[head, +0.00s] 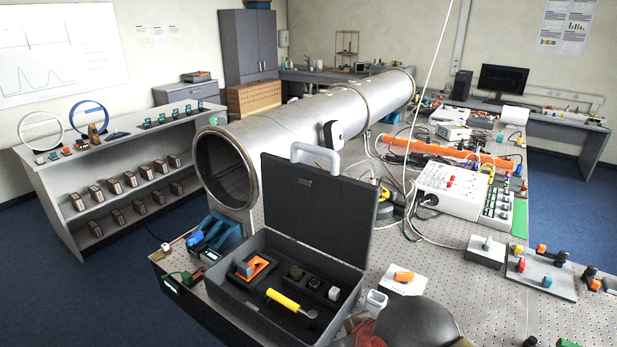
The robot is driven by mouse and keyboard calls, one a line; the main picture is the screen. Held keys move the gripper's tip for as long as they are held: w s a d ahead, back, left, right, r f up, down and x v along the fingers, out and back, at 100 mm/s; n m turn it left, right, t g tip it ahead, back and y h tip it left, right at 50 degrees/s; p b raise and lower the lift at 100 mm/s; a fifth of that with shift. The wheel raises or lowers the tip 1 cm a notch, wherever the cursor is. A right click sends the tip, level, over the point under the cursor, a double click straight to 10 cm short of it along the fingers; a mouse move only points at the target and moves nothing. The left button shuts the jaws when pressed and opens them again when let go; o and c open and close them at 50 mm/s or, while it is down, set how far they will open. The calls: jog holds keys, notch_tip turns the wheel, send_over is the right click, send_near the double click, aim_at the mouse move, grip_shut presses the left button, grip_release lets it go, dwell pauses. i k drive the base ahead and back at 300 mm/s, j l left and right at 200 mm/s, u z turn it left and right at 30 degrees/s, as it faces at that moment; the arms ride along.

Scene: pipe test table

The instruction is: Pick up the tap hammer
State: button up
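The tool that looks like the tap hammer (284,300) has a thick yellow handle and a thin rod ending in a small grey round head at its right. It lies in the front part of an open dark case (228,290), whose lid (318,205) stands up at the back. The case sits at the near left corner of the perforated metal table (470,290).
A large metal pipe (290,130) runs behind the lid. A white box with an orange piece (402,282) and a small white container (376,302) stand right of the case.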

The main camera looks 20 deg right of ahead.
aim_at(311, 315)
jog(key=i+j+z, duration=0.25)
jog(key=j, duration=0.25)
jog(key=j+z, duration=0.25)
jog(key=j, duration=0.2)
jog(key=j+z, duration=0.25)
jog(key=j, duration=0.3)
